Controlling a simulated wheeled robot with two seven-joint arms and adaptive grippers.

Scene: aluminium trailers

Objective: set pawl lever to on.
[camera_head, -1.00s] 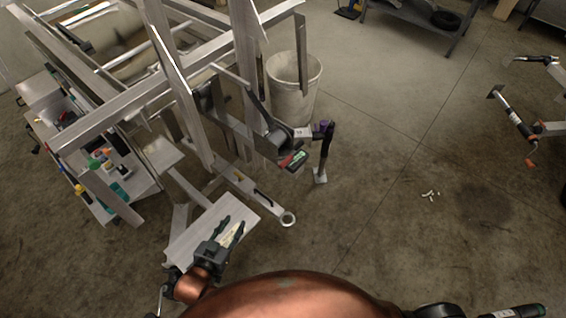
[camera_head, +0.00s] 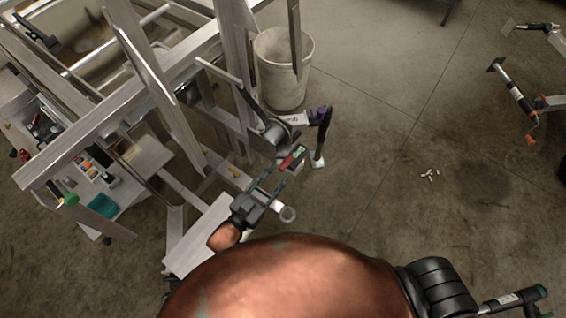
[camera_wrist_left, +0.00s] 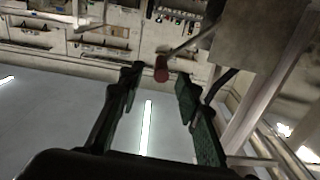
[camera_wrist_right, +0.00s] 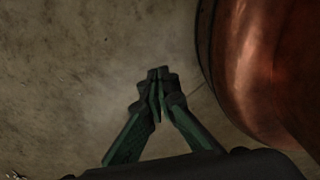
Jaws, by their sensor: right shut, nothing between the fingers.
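A winch (camera_head: 272,132) sits on the trailer's front post. Below it a small red and green piece (camera_head: 290,160) shows, partly behind my left fingers; I cannot tell its setting. In the left wrist view a rod with a red end (camera_wrist_left: 161,70), likely the pawl lever, shows between and beyond the fingertips. My left gripper (camera_head: 279,174) is open and empty just below the winch; its parted fingers also show in the left wrist view (camera_wrist_left: 158,82). I see no contact with the lever. My right gripper (camera_head: 540,291) is shut and empty, low at right; its tips meet in the right wrist view (camera_wrist_right: 158,76).
The aluminium trailer frame (camera_head: 120,105) fills the left. A crank arm with a purple grip (camera_head: 320,113) stands out right of the winch. A white bucket (camera_head: 283,75) stands behind.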

